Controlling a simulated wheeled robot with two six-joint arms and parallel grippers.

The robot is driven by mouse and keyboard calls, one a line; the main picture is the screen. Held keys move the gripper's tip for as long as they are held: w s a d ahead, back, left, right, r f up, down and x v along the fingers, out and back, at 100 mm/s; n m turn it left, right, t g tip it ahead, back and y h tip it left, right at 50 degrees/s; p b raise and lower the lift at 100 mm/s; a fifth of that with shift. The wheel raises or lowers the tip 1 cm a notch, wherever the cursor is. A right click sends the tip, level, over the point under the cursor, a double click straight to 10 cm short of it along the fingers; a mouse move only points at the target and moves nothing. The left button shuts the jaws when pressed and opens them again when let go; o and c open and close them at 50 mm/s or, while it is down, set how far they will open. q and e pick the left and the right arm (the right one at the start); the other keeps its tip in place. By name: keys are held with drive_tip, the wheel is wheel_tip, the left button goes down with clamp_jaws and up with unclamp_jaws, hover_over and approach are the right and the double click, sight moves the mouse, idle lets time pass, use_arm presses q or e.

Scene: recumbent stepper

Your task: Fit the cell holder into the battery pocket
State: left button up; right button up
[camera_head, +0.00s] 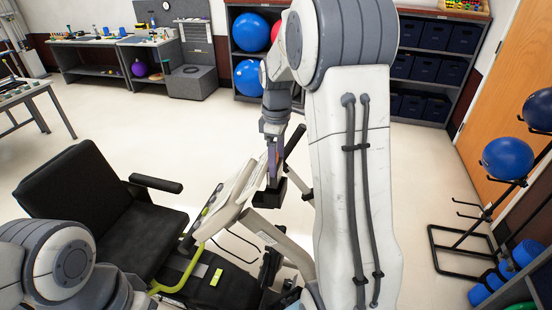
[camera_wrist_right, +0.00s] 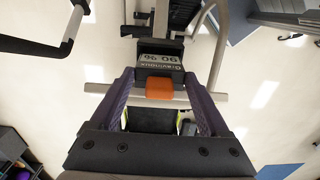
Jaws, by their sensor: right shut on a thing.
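My right gripper (camera_head: 272,178) points down beside the stepper's console (camera_head: 232,196). In the right wrist view its purple fingers (camera_wrist_right: 158,78) are shut on the cell holder, a dark block (camera_wrist_right: 160,66) with a grey printed label and an orange tab facing the camera. In the head view a dark block (camera_head: 269,196) shows at the fingertips, close to the console's right side; I cannot tell whether they touch. The battery pocket cannot be made out in either view. My left arm shows at the lower left of the head view, but its gripper is out of frame.
The stepper's black seat (camera_head: 90,205) stands to the left, with an armrest (camera_head: 155,183) towards the console. A dark handle bar (camera_head: 294,142) rises just right of my right gripper. A ball rack (camera_head: 490,215) stands far right. Open floor lies behind.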

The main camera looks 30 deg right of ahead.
sight(278, 176)
clamp_jaws()
drive_tip(key=shift+s+d+f, duration=0.15)
drive_tip(key=shift+f, duration=0.2)
idle(1.3)
drive_tip(key=shift+f+b, duration=1.5)
drive_tip(key=shift+f, duration=1)
idle(0.4)
drive_tip(key=shift+f, duration=0.15)
idle(0.8)
idle(0.4)
drive_tip(key=o, duration=1.5)
unclamp_jaws()
